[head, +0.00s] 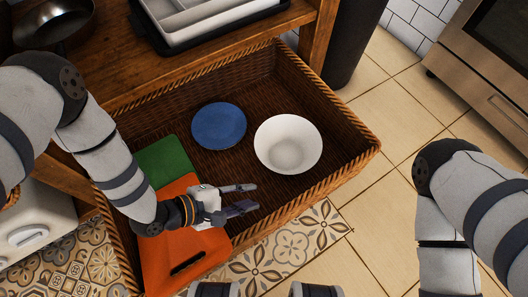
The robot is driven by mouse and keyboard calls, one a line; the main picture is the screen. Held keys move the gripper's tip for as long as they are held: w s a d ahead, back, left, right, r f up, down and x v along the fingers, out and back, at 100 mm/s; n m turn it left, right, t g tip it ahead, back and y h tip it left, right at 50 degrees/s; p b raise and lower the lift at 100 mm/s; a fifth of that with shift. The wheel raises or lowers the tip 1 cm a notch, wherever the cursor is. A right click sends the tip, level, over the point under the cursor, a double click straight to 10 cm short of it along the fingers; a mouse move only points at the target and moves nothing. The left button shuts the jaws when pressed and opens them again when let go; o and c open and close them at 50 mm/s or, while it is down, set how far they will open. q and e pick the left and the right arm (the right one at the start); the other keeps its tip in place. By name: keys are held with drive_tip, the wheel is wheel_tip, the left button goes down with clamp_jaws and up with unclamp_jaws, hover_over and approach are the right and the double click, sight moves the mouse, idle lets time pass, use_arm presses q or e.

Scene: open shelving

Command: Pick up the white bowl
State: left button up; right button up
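The white bowl (288,144) sits upright and empty in the right part of a wicker basket (350,147). My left gripper (252,197) reaches over the basket from the left, to the lower left of the bowl and apart from it. Its two fingers are spread, point right, and hold nothing. My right arm comes in at the right edge of the head view, over the floor. Its gripper cannot be made out.
A blue plate (218,126) lies left of the bowl in the basket. A green board (163,162) and an orange board (180,245) lie at the basket's left side, under my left arm. A wooden shelf (115,62) with a tray (205,22) stands behind.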

sight(305, 168)
use_arm(q)
drive_tip(key=w+d+f+n+h+b, duration=0.1)
drive_tip(key=w+d+f+b, duration=0.1)
drive_tip(key=w+d+f, duration=0.1)
drive_tip(key=w+d+f+n+h+b, duration=0.1)
drive_tip(key=w+d+f+b, duration=0.2)
drive_tip(key=w+d, duration=0.1)
drive_tip(key=w+d+f+b, duration=0.2)
drive_tip(key=w+d, duration=0.1)
drive_tip(key=d, duration=0.2)
drive_tip(key=shift+w+f+n+t+h+b, duration=0.3)
drive_tip(key=shift+f+n+t+h+b, duration=0.05)
drive_tip(key=shift+f+n+t+h, duration=0.05)
drive_tip(key=shift+w+d, duration=0.15)
drive_tip(key=shift+d, duration=0.05)
drive_tip(key=shift+r, duration=0.1)
clamp_jaws()
use_arm(e)
wheel_tip(305, 168, down, 8)
drive_tip(key=s+g, duration=0.1)
drive_tip(key=s, duration=0.1)
drive_tip(key=shift+f+g, duration=0.15)
drive_tip(key=shift+g, duration=0.15)
